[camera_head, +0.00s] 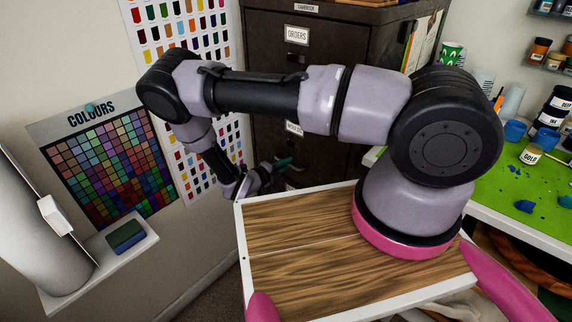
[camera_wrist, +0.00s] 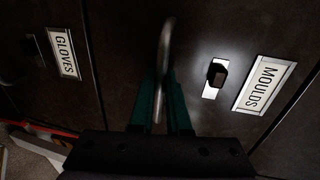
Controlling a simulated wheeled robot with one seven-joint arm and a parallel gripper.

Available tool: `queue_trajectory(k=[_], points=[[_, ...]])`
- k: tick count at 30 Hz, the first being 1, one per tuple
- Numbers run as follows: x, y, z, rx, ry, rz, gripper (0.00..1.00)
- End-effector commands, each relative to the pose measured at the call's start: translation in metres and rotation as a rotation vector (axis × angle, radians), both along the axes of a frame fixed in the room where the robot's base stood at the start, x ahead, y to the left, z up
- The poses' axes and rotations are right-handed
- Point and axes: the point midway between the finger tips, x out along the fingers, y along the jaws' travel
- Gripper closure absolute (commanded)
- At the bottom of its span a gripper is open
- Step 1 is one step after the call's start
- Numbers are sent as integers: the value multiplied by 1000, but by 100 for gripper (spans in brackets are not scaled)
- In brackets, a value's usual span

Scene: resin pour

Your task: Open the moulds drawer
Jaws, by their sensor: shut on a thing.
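The dark filing cabinet (camera_head: 330,40) stands at the back in the head view. In the wrist view, turned sideways, the moulds drawer (camera_wrist: 130,40) fills the middle, with its MOULDS label (camera_wrist: 264,84) and a small dark catch on a bright plate (camera_wrist: 214,77). Its metal handle (camera_wrist: 166,45) runs between the green fingers of my gripper (camera_wrist: 163,105), which is shut on it. In the head view my gripper (camera_head: 284,163) reaches the cabinet front, and my arm hides much of that front. The drawer looks flush with no clear gap.
The gloves drawer with its GLOVES label (camera_wrist: 62,52) adjoins the moulds drawer. An ORDERS label (camera_head: 297,35) marks a higher drawer. A green-topped workbench (camera_head: 500,190) with jars stands at right. A small wall shelf (camera_head: 95,270) is at left.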

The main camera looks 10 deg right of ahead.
Motion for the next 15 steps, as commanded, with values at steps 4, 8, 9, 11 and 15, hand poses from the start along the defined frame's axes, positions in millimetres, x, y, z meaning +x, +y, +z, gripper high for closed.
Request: queue_trajectory(k=[4,8,9,11,15], points=[[-5,7,-1,1,2,1,100],[-14,20,-1,2,1,3,100],[-18,26,-1,2,2,3,100],[-26,36,-1,2,2,4,100],[-47,65,-1,2,2,5,100]])
